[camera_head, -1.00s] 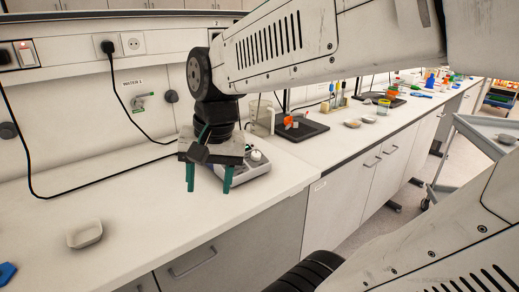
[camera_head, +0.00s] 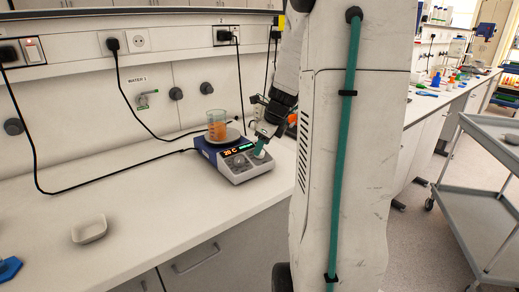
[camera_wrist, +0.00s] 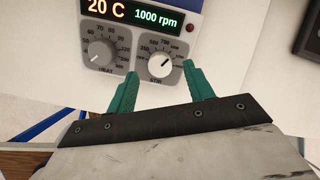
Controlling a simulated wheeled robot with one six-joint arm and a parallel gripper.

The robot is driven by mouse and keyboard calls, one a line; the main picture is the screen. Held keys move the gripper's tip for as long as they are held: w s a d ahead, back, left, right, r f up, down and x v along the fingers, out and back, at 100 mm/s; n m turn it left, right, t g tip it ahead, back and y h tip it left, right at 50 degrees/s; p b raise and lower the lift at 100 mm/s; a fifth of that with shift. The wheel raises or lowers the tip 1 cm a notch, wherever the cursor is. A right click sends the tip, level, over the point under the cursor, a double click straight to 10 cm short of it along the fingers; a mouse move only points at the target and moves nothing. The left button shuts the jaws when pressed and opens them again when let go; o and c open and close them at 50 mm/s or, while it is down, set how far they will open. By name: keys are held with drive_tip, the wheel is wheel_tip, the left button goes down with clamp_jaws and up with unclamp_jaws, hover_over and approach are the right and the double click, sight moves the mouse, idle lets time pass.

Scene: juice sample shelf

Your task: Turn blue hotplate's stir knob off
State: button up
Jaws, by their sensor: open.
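The blue hotplate (camera_head: 207,150) has a grey and white front panel and stands on the bench, its cord running left. In the wrist view its display (camera_wrist: 143,13) reads 20 C and 1000 rpm. The white stir knob (camera_wrist: 160,65) is at the right of the panel, its dark pointer towards the upper right. The heat knob (camera_wrist: 101,51) is to its left. My gripper (camera_wrist: 161,73) is open, with one green finger on each side of the stir knob; whether they touch it I cannot tell. In the head view my gripper (camera_head: 262,146) is at the panel's right end.
A beaker of orange liquid (camera_head: 217,128) stands on the hotplate's top plate. A small pale dish (camera_head: 89,229) and a blue object (camera_head: 9,268) lie at the bench's left. The bench left of the hotplate is mostly clear. A grey cart (camera_head: 485,205) stands at the right.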

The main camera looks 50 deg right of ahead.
drive_tip(key=shift+x, duration=1.35)
drive_tip(key=c, duration=1)
